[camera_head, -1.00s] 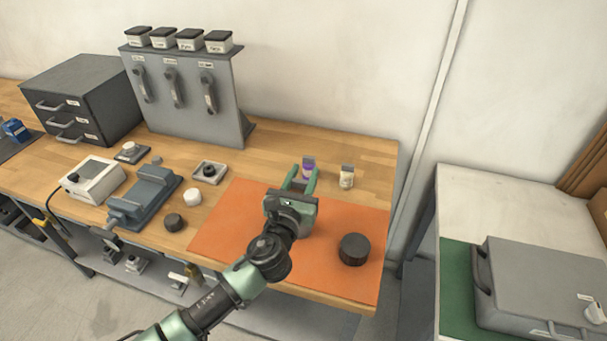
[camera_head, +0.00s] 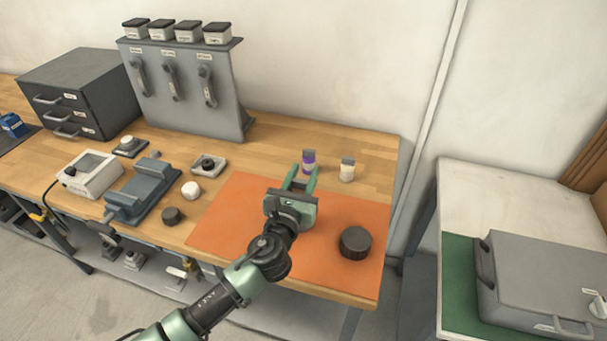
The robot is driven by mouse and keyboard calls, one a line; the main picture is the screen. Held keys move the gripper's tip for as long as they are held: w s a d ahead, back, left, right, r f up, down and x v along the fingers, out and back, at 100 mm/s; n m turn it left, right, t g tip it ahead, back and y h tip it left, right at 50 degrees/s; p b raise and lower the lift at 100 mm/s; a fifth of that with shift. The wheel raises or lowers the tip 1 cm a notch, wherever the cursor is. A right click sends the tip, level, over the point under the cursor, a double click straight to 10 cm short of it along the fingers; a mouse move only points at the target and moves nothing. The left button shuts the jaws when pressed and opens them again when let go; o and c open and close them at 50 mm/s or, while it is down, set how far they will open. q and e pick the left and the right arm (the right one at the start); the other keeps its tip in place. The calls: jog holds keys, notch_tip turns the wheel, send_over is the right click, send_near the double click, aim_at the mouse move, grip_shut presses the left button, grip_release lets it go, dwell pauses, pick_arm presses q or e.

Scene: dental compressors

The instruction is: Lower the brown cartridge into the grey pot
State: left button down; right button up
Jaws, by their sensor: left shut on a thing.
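My left gripper (camera_head: 302,170) reaches over the orange mat, with its fingers pointing away from me towards the back of the bench. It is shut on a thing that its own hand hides. No brown cartridge shows clearly anywhere in view. A dark grey round pot-like thing (camera_head: 355,243) stands on the mat, to the right of the hand and nearer to me, apart from it. I cannot tell from here whether its top is open. My right gripper is not in view.
A vise (camera_head: 143,190), a white box (camera_head: 89,175) and small round parts lie left of the orange mat (camera_head: 222,220). The mat's front is mostly clear.

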pick_arm(q)
jog(key=c, duration=0.9)
grip_release()
jog(key=v, duration=0.7)
jog(key=shift+s+a+b, duration=0.15)
jog(key=shift+s+b, duration=0.25)
jog(key=shift+s, duration=0.1)
